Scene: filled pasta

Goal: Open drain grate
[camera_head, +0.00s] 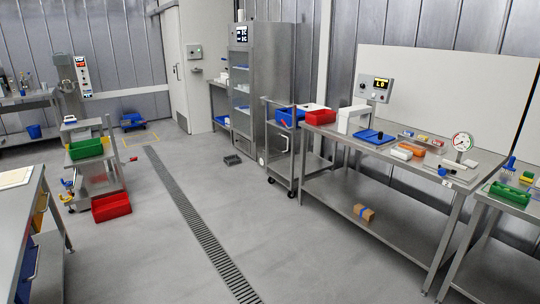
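A long, narrow, dark slotted drain grate (200,229) is set in the grey floor. It runs from the middle of the room towards the bottom edge of the head view, where the frame cuts it off. It looks flush with the floor along the part that shows. Neither of my grippers shows in the head view.
A trolley (97,176) and a red crate (111,206) stand left. Floor beside the grate is clear.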

